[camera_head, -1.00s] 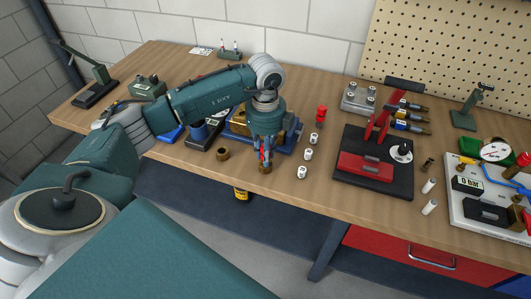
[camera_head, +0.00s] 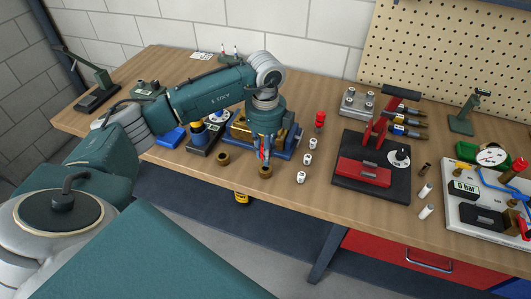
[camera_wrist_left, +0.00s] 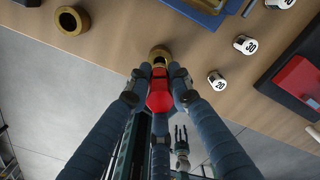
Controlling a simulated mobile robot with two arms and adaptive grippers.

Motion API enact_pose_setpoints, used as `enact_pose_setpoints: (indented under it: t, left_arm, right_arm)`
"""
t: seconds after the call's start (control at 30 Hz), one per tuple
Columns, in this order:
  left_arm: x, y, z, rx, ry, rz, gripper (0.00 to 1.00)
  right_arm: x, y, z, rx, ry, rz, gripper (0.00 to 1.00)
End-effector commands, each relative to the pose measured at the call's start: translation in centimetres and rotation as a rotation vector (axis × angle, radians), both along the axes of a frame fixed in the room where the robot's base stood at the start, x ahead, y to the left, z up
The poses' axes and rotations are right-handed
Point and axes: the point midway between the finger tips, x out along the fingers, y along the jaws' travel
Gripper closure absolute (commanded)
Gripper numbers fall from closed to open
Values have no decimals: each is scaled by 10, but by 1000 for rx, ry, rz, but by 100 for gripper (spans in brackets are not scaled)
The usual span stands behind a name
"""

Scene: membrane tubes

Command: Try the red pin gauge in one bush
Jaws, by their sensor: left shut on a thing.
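My left gripper (camera_head: 264,157) points down near the front edge of the bench, its fingers closed around the red pin gauge. The gauge shows as a red end (camera_wrist_left: 160,101) between the fingers in the left wrist view. Just beyond the fingertips is a brass bush (camera_head: 265,171), also in the left wrist view (camera_wrist_left: 160,52); the fingers hide whether the pin's tip is inside it. A second brass bush (camera_head: 222,158) stands to the left, its bore open in the left wrist view (camera_wrist_left: 72,20). A small gripper-like shape (camera_wrist_left: 181,142), perhaps my right gripper, shows low in the left wrist view.
A black base with a red block (camera_head: 364,172) lies farther right. The bench's front edge is close to the near bush.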

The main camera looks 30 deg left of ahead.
Motion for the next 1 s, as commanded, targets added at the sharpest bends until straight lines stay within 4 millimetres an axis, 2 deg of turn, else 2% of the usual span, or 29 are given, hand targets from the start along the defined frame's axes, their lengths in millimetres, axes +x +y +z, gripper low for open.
enact_pose_setpoints:
  t: [0.7,1.0]
  left_arm:
    - [0,0,31,1,-1,1,100]
    - [0,0,31,1,0,1,100]
  right_arm:
    - [0,0,21,0,0,-1,60]
    - [0,1,21,1,0,-1,60]
